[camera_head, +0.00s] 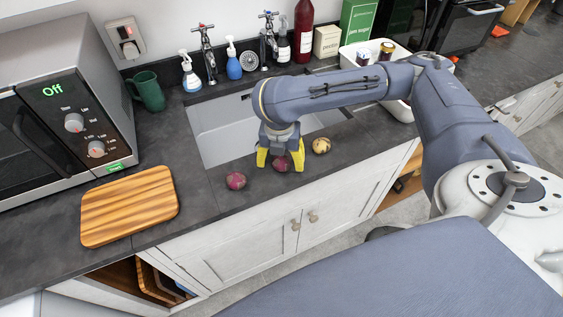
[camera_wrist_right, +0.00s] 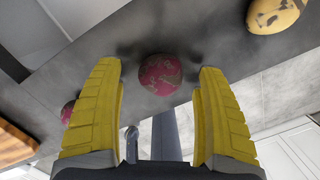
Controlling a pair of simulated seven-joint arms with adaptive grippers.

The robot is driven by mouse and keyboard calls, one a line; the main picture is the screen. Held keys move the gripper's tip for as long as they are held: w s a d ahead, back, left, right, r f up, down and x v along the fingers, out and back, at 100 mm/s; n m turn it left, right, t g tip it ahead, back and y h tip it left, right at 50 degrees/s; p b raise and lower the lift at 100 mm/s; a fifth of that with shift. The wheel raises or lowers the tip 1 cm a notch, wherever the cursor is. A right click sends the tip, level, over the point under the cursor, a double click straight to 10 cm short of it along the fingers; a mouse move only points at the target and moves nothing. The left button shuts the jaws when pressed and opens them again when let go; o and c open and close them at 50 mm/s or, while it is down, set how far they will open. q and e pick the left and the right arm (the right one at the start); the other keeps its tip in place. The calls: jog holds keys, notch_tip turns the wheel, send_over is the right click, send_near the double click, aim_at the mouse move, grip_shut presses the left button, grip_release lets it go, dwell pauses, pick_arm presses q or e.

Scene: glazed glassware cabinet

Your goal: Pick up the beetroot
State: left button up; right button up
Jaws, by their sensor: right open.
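Two round red-purple vegetables, both beetroot-like, lie on the dark counter in front of the sink. One beetroot-like vegetable (camera_head: 236,181) is at the left. The other, a mottled red one (camera_head: 281,164), is between the fingers of my right gripper (camera_head: 281,167). In the right wrist view this mottled one (camera_wrist_right: 160,74) is centred beyond the open yellow fingertips (camera_wrist_right: 160,72), with clear space on both sides. The left one (camera_wrist_right: 68,112) is partly hidden behind a finger there. My right gripper points down, open and empty. My left gripper is not in view.
A yellow potato-like vegetable (camera_head: 321,146) lies just right of the gripper. The sink (camera_head: 215,140) is behind, the counter's front edge close in front. A wooden board (camera_head: 130,205) and a microwave (camera_head: 60,110) are left. A white tub (camera_head: 398,108) stands right.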

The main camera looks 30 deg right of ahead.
jog(key=shift+w+f, duration=0.1)
jog(key=shift+f, duration=0.55)
jog(key=c, duration=1.4)
